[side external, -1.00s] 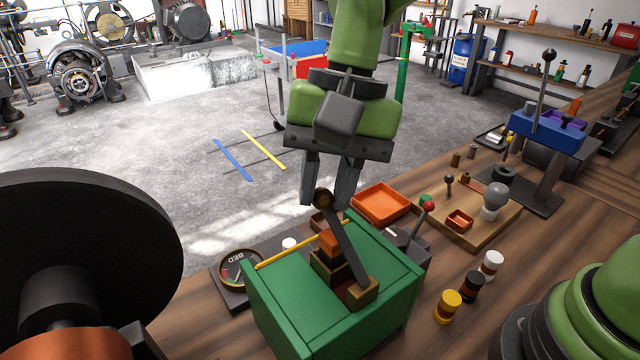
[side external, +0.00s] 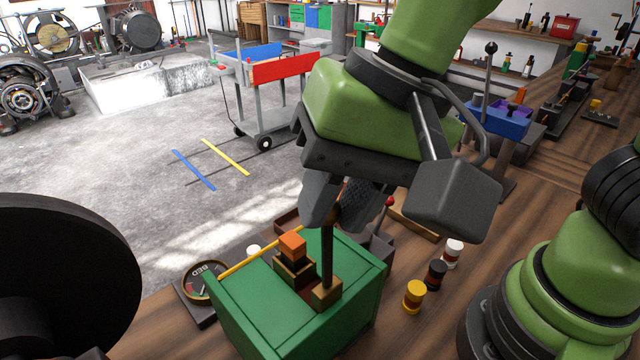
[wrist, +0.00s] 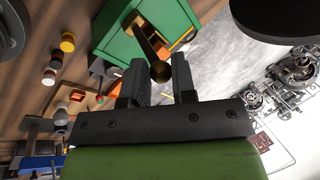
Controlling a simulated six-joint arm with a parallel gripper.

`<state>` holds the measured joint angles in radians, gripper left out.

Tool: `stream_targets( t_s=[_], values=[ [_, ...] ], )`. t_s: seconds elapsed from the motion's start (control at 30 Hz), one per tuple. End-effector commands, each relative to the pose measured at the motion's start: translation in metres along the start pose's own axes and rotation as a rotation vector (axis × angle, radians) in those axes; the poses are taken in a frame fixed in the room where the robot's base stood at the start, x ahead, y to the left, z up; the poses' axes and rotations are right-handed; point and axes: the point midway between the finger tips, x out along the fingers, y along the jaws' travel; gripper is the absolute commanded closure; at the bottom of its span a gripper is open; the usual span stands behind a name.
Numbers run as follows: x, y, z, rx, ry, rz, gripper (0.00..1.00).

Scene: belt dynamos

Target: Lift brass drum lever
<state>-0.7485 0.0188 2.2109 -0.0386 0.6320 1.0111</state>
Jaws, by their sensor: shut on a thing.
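The drum lever (side external: 327,260) is a dark bar on a small brass block (side external: 326,292), on top of a green box (side external: 262,314). It stands near upright in the side view. My gripper (side external: 338,208) is tilted over the box and shut on the lever's upper end. The fingers hide the knob in the side view. In the wrist view the round brass knob (wrist: 161,71) sits between the two fingers (wrist: 160,78), with the bar (wrist: 147,42) running back to the box. A stepped brass-and-orange block (side external: 293,247) stands just left of the lever.
A yellow rod (side external: 250,262) lies along the box's far edge, and a round gauge (side external: 204,282) is left of it. Yellow, dark and white knobs (side external: 436,274) stand right of the box. A large black disc (side external: 60,275) fills the near left.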

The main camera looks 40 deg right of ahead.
Motion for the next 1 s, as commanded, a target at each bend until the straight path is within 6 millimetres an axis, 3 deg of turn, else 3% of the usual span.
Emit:
stream_targets(
  t_s=[0.1, 0.77, 0.8, 0.9, 1.0],
  values=[
    [0.002, 0.0086, 0.0062, 0.006, -0.01, 0.026, 1.0],
    [0.0022, 0.012, 0.0097, 0.008, -0.007, 0.03, 1.0],
    [0.0022, 0.0121, 0.0096, 0.007, -0.007, 0.029, 0.69],
    [0.0019, 0.0114, 0.0095, 0.006, -0.006, 0.026, 0.5],
    [0.0014, 0.0105, 0.0095, 0.005, -0.006, 0.023, 0.5]
  ],
)
